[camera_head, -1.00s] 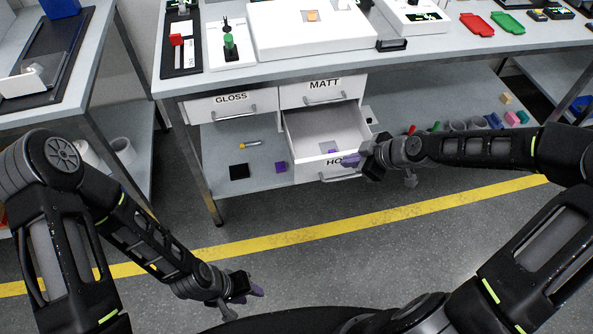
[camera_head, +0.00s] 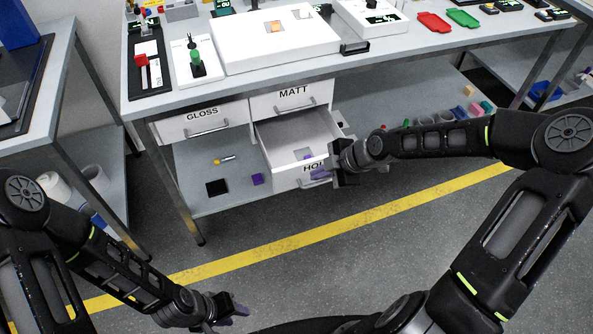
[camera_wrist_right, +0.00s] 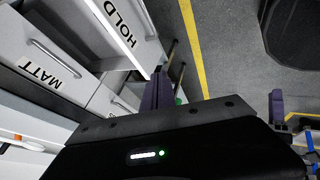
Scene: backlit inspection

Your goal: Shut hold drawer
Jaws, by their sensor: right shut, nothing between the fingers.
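The hold drawer (camera_head: 288,128) is the lower right white drawer under the bench. It stands pulled out, with its inside showing from above and small items on its floor. Its front with the label HOLD also shows in the wrist view (camera_wrist_right: 124,28). My right gripper (camera_head: 320,174) is shut and empty, just in front of that front panel, covering part of it and its label. Its purple fingers show close to the drawer front in the wrist view (camera_wrist_right: 157,90); I cannot tell whether they touch it. My left gripper (camera_head: 232,314) is low over the floor, away from the drawer; its opening is unclear.
The MATT drawer (camera_head: 291,99) above and the GLOSS drawer (camera_head: 203,120) to the left look closed. A lower shelf (camera_head: 205,189) holds a dark square and a small purple block. A bench leg (camera_head: 176,190) stands at left. The floor in front is clear.

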